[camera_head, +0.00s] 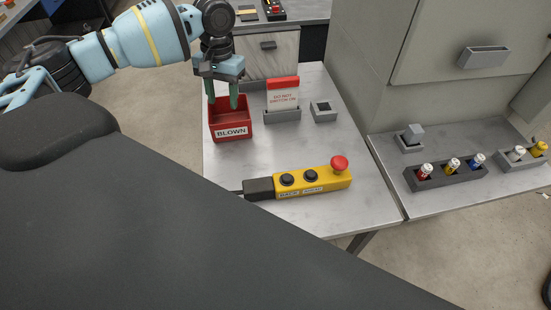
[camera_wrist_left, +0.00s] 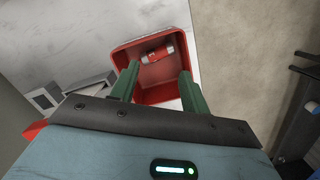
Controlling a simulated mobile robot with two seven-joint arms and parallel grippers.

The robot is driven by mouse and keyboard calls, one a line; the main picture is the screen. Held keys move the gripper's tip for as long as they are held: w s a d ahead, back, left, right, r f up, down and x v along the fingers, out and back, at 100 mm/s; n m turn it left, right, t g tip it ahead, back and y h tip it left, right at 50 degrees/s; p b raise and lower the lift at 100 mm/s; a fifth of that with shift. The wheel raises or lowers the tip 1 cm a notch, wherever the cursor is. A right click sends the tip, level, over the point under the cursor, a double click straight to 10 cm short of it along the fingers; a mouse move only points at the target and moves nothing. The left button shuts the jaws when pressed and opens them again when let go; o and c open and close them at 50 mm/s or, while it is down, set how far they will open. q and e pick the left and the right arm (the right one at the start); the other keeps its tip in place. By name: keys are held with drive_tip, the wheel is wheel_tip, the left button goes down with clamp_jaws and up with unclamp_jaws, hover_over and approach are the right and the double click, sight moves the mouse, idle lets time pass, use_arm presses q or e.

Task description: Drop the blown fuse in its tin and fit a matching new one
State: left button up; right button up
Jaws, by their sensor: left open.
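The red tin marked BLOWN (camera_head: 231,132) stands on the left part of the grey table. In the left wrist view a fuse with red and pale bands (camera_wrist_left: 158,53) lies inside the tin (camera_wrist_left: 146,97). My left gripper (camera_head: 222,103) is open and empty, pointing down over the tin. Its green fingers (camera_wrist_left: 160,72) are apart, with the fuse beyond them. A dark rack (camera_head: 447,179) on the right surface holds upright fuses with a red (camera_head: 425,172), a yellow (camera_head: 453,164) and a blue (camera_head: 477,160) band. My right gripper is not in view.
A red-and-white "do not switch on" sign (camera_head: 283,95) stands beside the tin, near a small grey square holder (camera_head: 323,111). A yellow control box (camera_head: 320,181) lies in front. A second rack (camera_head: 522,160) holds white and yellow pieces. A grey cabinet (camera_head: 440,60) rises behind.

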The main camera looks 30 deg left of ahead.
use_arm(q)
wheel_tip(320, 180, up, 7)
drive_tip(key=shift+w, duration=0.4)
idle(0.6)
